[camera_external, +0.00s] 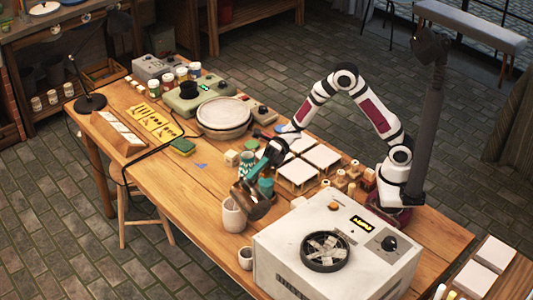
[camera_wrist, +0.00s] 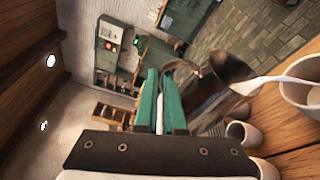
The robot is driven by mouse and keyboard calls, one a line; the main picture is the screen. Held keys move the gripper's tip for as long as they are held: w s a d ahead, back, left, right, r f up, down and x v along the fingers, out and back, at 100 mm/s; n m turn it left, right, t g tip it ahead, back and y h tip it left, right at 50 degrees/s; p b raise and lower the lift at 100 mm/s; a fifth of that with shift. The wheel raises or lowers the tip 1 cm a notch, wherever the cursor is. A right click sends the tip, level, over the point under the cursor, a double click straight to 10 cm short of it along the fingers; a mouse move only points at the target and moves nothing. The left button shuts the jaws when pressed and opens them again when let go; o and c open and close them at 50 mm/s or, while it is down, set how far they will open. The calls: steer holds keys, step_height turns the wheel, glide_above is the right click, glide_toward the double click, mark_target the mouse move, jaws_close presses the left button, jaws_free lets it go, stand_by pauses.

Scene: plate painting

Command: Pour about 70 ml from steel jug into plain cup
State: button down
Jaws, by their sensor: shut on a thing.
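My gripper (camera_wrist: 160,100), with teal fingers, is shut on the steel jug (camera_external: 259,203); the handle grip is partly hidden by the fingers. The jug is off the table and strongly tilted, its mouth just above and beside a plain off-white cup (camera_external: 234,217). In the wrist view the shiny jug (camera_wrist: 215,85) lies beyond the fingers. A white strand (camera_wrist: 270,80) runs from it toward a pale cup (camera_wrist: 300,95) at the right edge; it looks like pouring liquid. The liquid level in the cup cannot be seen.
A smaller cup (camera_external: 246,258) stands nearer the front edge, beside a large white machine (camera_external: 338,245). White tiles on stands (camera_external: 322,157), a green patterned vessel (camera_external: 246,165) and a wide bowl (camera_external: 224,117) stand behind. The table's left front is mostly clear.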

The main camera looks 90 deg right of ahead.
mark_target(266, 199)
steer(key=s+a+n, duration=0.1)
steer(key=s+a+f+n, duration=0.1)
steer(key=s+a+h, duration=0.1)
steer(key=shift+s+a+f+n, duration=0.1)
steer(key=shift+f+n, duration=0.3)
steer(key=shift+s+a+f+n+h+p, duration=0.2)
steer(key=shift+s+a+f+n+h, duration=0.1)
steer(key=shift+f+n, duration=0.3)
steer(key=shift+s+a+f+n+h+p, duration=0.15)
steer(key=shift+s+a+f+n+h, duration=0.1)
steer(key=shift+f+n, duration=0.3)
steer(key=shift+g, duration=0.3)
steer(key=shift+s+a+f+n+h, duration=0.1)
steer(key=shift+a+f+n+h, duration=0.15)
steer(key=shift+f, duration=0.1)
steer(key=s+a+r+n+t+h+p, duration=0.2)
steer(key=s+a+r+n+h+p, duration=0.1)
steer(key=a+n, duration=0.3)
steer(key=shift+s+n+h, duration=0.4)
steer(key=shift+s+n, duration=0.1)
steer(key=shift+r+p, duration=0.1)
steer(key=shift+p, duration=0.2)
stand_by(0.3)
